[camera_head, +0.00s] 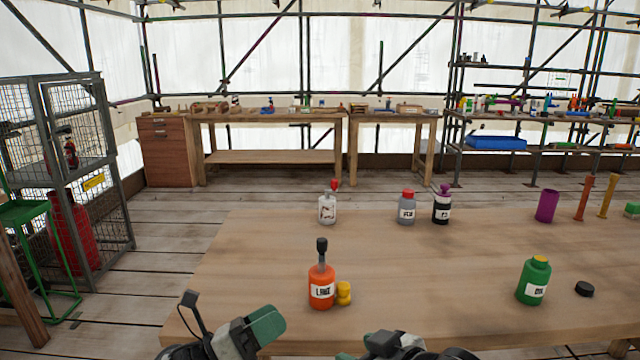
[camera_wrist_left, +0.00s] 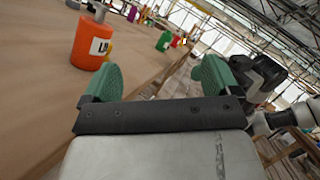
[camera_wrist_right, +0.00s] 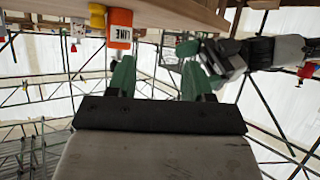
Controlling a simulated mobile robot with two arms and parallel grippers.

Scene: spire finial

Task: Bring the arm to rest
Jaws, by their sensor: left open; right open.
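My left gripper (camera_head: 265,325) is at the near left edge of the table, its green fingers apart and empty; the left wrist view (camera_wrist_left: 158,78) shows the gap between them. In the right wrist view my right gripper (camera_wrist_right: 157,76) is also open and empty, just off the table's edge.
A yellow piece (camera_head: 343,292) is beside the orange bottle. The table's middle is clear.

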